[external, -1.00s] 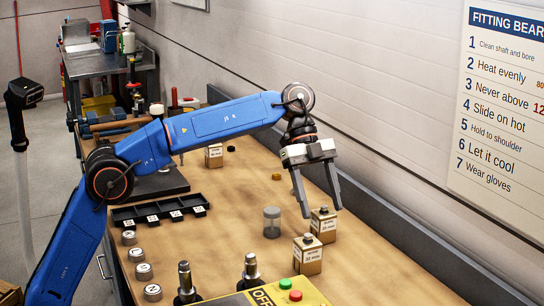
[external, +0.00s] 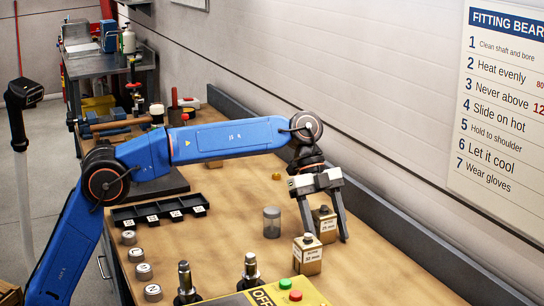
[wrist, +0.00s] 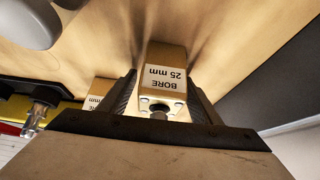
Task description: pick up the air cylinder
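The air cylinder, a tan block labelled "BORE 25 mm" (external: 325,226), stands upright on the bench with its dark rod end up. It also shows in the wrist view (wrist: 163,72), with its label upside down. My gripper (external: 328,236) points down over it, with one finger on each side. In the wrist view my gripper (wrist: 163,95) is open, with gaps between the block and the fingers. A second, similar block labelled 32 mm (external: 307,258) stands just in front of it; its edge shows beside the left finger in the wrist view (wrist: 97,114).
A grey cylindrical container (external: 272,222) stands left of the cylinders. A yellow control box (external: 262,296) with red and green buttons is at the front. A black divided tray (external: 150,218) and several round grey pieces lie left. A dark rail (external: 400,235) runs along the wall.

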